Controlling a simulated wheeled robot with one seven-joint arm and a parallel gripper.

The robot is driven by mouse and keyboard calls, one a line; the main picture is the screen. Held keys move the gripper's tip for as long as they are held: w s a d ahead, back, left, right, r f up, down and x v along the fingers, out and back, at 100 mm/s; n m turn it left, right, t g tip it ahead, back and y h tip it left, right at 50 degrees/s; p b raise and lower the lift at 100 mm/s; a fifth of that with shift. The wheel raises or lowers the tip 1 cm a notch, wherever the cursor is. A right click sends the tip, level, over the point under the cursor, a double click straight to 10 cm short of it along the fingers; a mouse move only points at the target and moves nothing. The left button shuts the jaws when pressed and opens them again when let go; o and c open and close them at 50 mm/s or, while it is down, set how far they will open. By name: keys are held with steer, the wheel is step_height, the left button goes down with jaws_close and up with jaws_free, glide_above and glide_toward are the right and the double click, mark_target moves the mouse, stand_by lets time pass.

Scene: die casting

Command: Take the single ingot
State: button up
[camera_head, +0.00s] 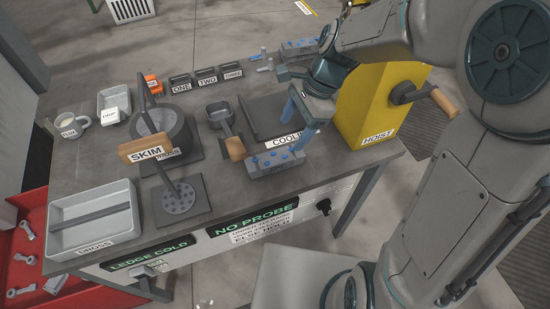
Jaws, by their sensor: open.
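Three small dark trays or blocks labelled ONE (181,82), TWO (206,76) and THREE (232,69) stand in a row at the back of the bench. I cannot make out for sure a lone ingot in or on them. My arm hides part of the back right.
A grey block with blue studs (273,165) lies at the front edge. A yellow HOIST box (372,112) stands right.

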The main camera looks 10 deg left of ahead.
mark_target(275, 157)
steer(key=x, duration=1)
steer(key=shift+a+r+b, duration=0.1)
steer(key=shift+a+b, duration=0.1)
steer(key=shift+b, duration=0.15)
jaws_close()
steer(key=shift+w+r, duration=0.1)
